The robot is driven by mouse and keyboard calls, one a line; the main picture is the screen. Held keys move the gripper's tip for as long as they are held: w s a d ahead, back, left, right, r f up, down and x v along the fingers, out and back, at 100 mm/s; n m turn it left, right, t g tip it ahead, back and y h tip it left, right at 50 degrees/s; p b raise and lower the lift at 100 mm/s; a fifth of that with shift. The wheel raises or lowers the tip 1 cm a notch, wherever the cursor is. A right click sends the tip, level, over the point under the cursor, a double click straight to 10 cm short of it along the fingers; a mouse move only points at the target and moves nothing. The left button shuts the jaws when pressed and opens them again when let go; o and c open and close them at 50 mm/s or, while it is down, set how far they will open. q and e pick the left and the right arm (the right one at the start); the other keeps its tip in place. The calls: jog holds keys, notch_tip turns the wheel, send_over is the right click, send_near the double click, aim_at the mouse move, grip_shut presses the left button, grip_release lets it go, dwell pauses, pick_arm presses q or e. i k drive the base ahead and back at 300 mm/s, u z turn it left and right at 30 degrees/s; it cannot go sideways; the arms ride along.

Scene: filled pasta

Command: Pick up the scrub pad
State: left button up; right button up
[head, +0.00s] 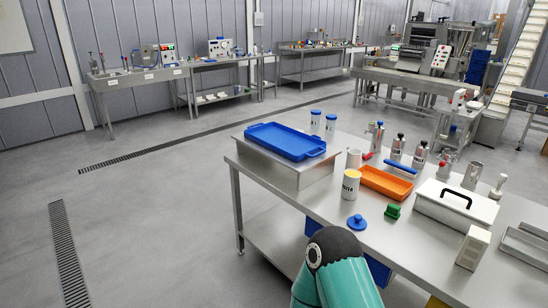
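A small green block (392,211), which looks like the scrub pad, lies on the steel table (290,205) in front of an orange tray (386,182). It is too small to make out its texture. Nothing is seen touching it from above. A teal and black link of my own arm shows at the bottom middle, in front of the table's near edge. Neither of my grippers is in view.
A blue lidded knob (357,222) and a white canister (350,184) stand left of the green block. A white box with a black handle (455,205) is to its right. A blue tray (285,141) sits on a raised steel stand. Bottles stand behind.

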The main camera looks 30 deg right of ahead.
aim_at(393, 211)
jog(key=z, duration=0.45)
jog(key=i, duration=1.2)
jog(key=z, duration=1.1)
jog(key=i, duration=0.45)
jog(key=z, duration=0.2)
jog(key=k, duration=0.9)
jog(key=z, duration=0.2)
jog(key=i, duration=0.9)
jog(key=u, duration=0.1)
